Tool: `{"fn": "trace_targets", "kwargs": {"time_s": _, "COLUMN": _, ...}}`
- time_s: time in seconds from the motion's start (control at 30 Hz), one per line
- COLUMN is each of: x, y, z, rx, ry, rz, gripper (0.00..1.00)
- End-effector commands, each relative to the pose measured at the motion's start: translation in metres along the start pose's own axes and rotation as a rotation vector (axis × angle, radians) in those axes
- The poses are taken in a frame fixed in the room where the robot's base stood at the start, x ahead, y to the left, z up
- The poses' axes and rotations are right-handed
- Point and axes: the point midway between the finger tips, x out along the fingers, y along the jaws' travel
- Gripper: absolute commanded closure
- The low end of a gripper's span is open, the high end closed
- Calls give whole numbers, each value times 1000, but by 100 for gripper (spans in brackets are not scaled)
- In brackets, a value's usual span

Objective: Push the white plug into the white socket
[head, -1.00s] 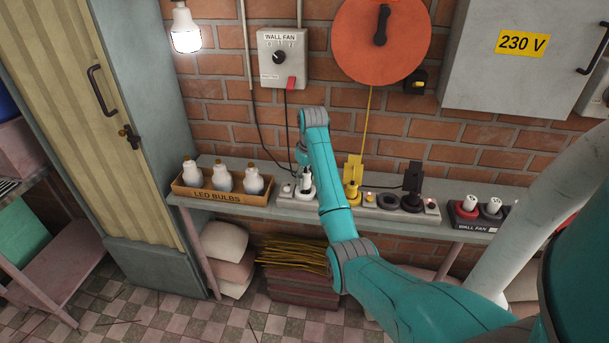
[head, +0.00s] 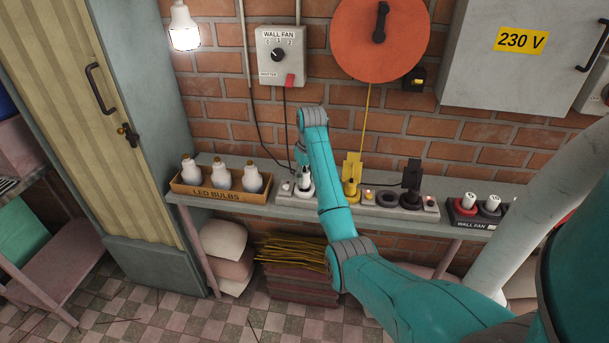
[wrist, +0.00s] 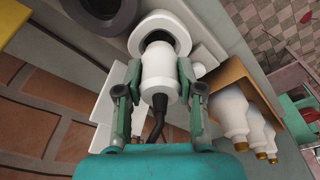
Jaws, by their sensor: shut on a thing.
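The white plug (wrist: 158,88) is between the two fingers of my gripper (wrist: 160,68) in the wrist view, and the gripper is shut on it. Its dark cord trails back toward my wrist. The white socket (wrist: 160,20) is a thick round ring with a dark opening, directly beyond the plug's front end. Part of the opening shows above the plug; whether the plug's tip is inside is hidden. In the head view the white socket (head: 306,193) is on the strip on the shelf, and my arm partly covers that area.
A box of LED bulbs (head: 222,194) stands left of the socket. To the right are a yellow plug (head: 351,188), an empty dark grey socket (head: 388,199) and a black plug (head: 412,185). The brick wall is close behind the shelf.

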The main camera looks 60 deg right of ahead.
Motion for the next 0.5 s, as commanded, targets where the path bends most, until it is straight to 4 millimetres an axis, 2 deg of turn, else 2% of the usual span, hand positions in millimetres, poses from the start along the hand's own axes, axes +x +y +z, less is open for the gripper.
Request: {"fn": "trace_targets", "kwargs": {"time_s": 0.5, "x": 9, "y": 0, "z": 2, "rx": 0, "ry": 0, "rz": 0, "gripper": 98}}
